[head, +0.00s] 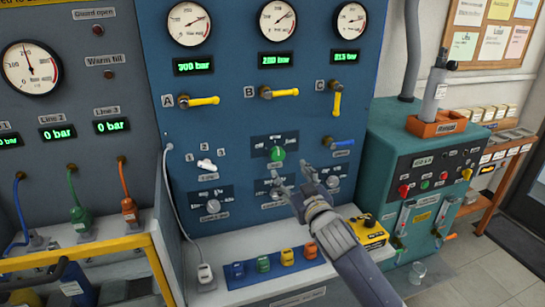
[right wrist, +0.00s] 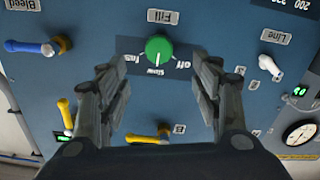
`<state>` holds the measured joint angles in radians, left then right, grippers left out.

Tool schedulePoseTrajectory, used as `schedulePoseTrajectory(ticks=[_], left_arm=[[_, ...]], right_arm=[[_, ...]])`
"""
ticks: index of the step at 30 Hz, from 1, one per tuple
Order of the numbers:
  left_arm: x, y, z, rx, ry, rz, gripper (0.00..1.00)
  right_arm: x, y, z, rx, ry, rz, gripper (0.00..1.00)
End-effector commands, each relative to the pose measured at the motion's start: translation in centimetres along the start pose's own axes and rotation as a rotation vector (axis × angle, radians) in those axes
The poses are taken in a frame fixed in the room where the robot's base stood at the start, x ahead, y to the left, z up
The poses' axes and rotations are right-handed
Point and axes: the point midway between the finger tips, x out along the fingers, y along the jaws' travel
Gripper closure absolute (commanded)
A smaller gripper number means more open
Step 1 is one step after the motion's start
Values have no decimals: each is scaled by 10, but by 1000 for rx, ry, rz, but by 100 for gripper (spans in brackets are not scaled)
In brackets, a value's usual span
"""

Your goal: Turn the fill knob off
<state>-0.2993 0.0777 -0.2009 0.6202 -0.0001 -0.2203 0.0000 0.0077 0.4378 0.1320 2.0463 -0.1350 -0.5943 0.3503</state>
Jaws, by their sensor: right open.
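The fill knob (head: 277,153) is round and green, on a dark plate of the blue panel. In the right wrist view the fill knob (right wrist: 158,51) shows upside down below the "Fill" label, with Off, Slow and Fast marked around it. Its white pointer line looks turned toward Slow. My right gripper (head: 293,176) is open and empty, just below and right of the knob in the head view. In the right wrist view its fingers (right wrist: 160,68) stand apart to either side of the knob, not touching it. My left gripper is not in view.
Yellow valve levers A (head: 200,101), B (head: 281,93) and C (head: 338,101) sit above the knob. A blue bleed lever (head: 342,142) is to its right, a white line selector (head: 207,165) to its left. More dark knobs (head: 214,197) are below. A teal machine (head: 432,175) stands at right.

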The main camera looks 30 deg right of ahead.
Motion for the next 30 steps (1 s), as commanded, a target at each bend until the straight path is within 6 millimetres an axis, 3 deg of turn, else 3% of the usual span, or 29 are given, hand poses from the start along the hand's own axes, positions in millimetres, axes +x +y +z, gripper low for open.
schedulePoseTrajectory(ticks=[5,21,30], left_arm=[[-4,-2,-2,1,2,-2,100],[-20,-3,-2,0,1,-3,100],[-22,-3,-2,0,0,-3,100]], right_arm=[[14,3,-6,1,12,3,41],[92,2,-5,1,10,2,41],[108,1,-4,0,8,1,41]])
